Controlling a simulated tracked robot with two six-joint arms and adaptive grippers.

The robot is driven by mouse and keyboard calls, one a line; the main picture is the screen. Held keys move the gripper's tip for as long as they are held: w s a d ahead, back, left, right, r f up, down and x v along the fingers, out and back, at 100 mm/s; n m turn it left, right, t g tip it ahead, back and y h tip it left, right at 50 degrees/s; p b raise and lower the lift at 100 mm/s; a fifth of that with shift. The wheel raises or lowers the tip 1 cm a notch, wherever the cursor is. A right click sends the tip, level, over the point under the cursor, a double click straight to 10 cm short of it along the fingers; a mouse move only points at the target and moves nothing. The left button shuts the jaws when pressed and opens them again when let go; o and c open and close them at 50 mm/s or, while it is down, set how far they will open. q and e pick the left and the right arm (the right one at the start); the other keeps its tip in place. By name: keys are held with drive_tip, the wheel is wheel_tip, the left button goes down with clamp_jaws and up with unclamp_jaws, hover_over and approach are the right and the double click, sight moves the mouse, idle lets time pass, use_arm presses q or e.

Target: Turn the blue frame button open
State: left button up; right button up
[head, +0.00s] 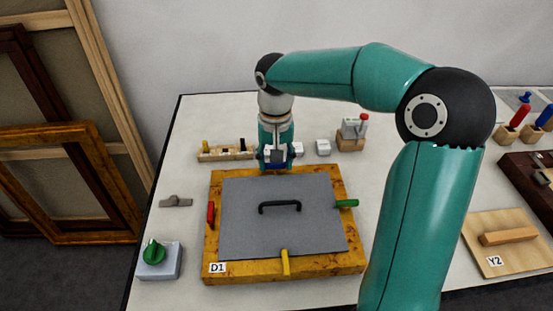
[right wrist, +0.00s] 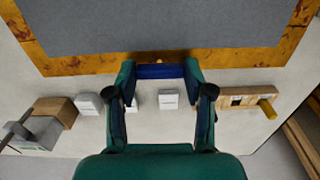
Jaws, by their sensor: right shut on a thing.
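A gilt frame (head: 215,264) labelled D1 lies on the table with a grey backing board (head: 250,235) in it. The blue frame button (right wrist: 160,71) is on the far rail and lies lengthwise along it in the right wrist view. My right gripper (right wrist: 160,75) is shut on the blue button, with a fingertip at each end. In the head view the right gripper (head: 278,158) hides most of the button. A red button (head: 211,214) lies along the left rail. A green button (head: 346,204) and a yellow button (head: 285,262) lie across their rails. My left gripper is not in view.
A black handle (head: 280,205) stands on the board. Behind the frame are a wooden rack (head: 210,155), small white blocks (head: 323,147) and a wooden block with a red-knobbed device (head: 352,135). A green-knobbed box (head: 158,260) and a grey piece (head: 176,201) are at left.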

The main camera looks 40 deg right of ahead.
drive_tip(key=shift+r, duration=0.1)
drive_tip(key=o, duration=1.2)
drive_tip(key=shift+c, duration=0.2)
wheel_tip(320, 180, up, 12)
drive_tip(key=shift+s, duration=0.1)
